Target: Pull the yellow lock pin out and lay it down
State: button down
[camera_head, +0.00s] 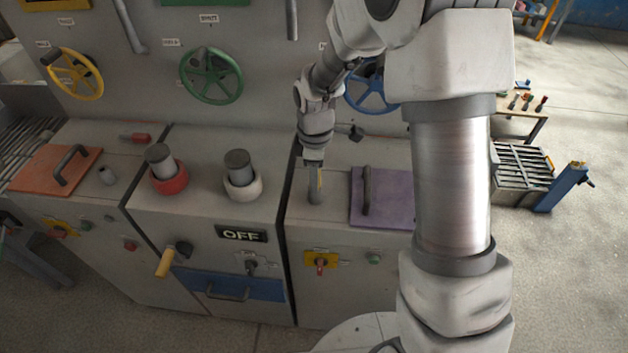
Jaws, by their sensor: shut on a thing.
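My gripper (314,168) points down over the top of the right-hand cabinet. It is shut on the yellow lock pin (320,180), which shows as a thin upright yellow strip just below the jaws. A short grey upright tube (315,195) stands on the cabinet directly under the gripper. The pin overlaps the tube in this view, and I cannot tell whether its lower end is inside it or clear of it. The jaws hide the upper part of the pin.
A purple plate with a dark handle (398,197) lies right of the tube. A white-ringed post (241,185) and a red-ringed post (167,181) stand to the left. A blue handwheel (371,92) is behind my arm. A red-handled tool (133,138) lies at the back left.

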jog(key=shift+r, duration=0.15)
jog(key=shift+r+p, duration=2.65)
jog(key=shift+r, duration=1)
jog(key=shift+r, duration=0.1)
jog(key=shift+r+p, duration=1.4)
jog(key=shift+r, duration=0.55)
jog(key=shift+f, duration=0.15)
